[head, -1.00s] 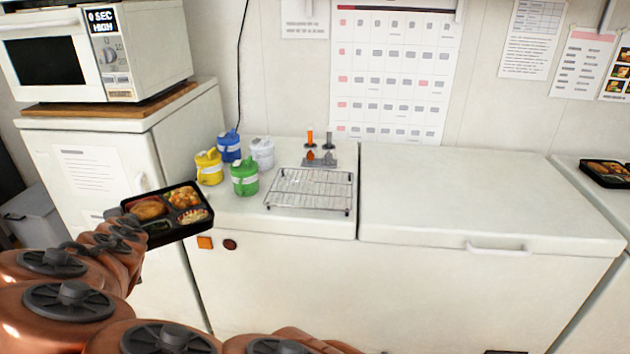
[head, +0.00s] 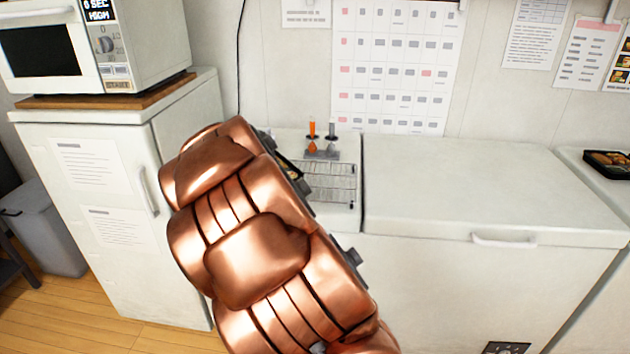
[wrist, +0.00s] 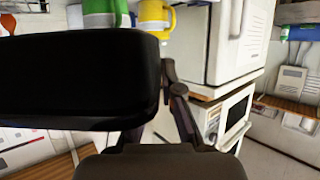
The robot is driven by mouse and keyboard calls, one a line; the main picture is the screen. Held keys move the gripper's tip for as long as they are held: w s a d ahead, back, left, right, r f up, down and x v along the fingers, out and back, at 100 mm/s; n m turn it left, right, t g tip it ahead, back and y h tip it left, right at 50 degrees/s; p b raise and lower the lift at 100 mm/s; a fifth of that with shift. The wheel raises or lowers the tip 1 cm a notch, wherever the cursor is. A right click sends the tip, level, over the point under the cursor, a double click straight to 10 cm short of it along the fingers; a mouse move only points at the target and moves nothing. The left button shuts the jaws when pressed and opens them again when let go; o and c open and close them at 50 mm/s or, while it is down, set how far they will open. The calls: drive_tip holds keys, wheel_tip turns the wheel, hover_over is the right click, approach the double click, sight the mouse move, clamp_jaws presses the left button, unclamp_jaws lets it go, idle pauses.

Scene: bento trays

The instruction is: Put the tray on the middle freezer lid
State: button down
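The black bento tray (wrist: 75,75) fills the left of the wrist view, close to the camera and edge-on. My gripper (wrist: 165,95) is shut on it; one dark finger shows at the tray's right edge, and the other is hidden. In the head view my copper arm hides the gripper and nearly all of the tray; only a sliver of the tray (head: 290,170) shows beside the arm. The middle freezer lid (head: 480,190) is white, flat and bare, with a handle at its front edge. It lies to the right of my arm.
A wire rack (head: 335,182) and a small stand with an orange-handled tool (head: 313,130) are on the counter left of the lid. Another filled bento tray (head: 608,163) sits on the right freezer. A microwave (head: 100,45) stands on the left fridge (head: 100,180).

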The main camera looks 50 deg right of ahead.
drive_tip(key=s+d, duration=0.2)
drive_tip(key=d, duration=0.1)
drive_tip(key=s+d, duration=0.2)
drive_tip(key=d, duration=0.1)
drive_tip(key=s+d+f, duration=0.1)
drive_tip(key=s+d, duration=0.1)
drive_tip(key=d, duration=0.2)
drive_tip(key=shift+s+d+f, duration=0.1)
drive_tip(key=shift+s, duration=0.1)
drive_tip(key=n, duration=0.1)
approach(285, 162)
drive_tip(key=s+f, duration=0.4)
drive_tip(key=s, duration=0.1)
drive_tip(key=shift+t+y, duration=0.3)
drive_tip(key=shift+y, duration=0.1)
drive_tip(key=w+d, duration=0.1)
drive_tip(key=w, duration=0.4)
drive_tip(key=w+d, duration=0.1)
drive_tip(key=w, duration=0.4)
drive_tip(key=w+d+f+p, duration=0.1)
drive_tip(key=w, duration=0.4)
drive_tip(key=shift+w+d, duration=0.1)
drive_tip(key=shift+d, duration=0.25)
drive_tip(key=shift+f, duration=1.8)
drive_tip(key=shift+f, duration=0.15)
drive_tip(key=c, duration=1.3)
unclamp_jaws()
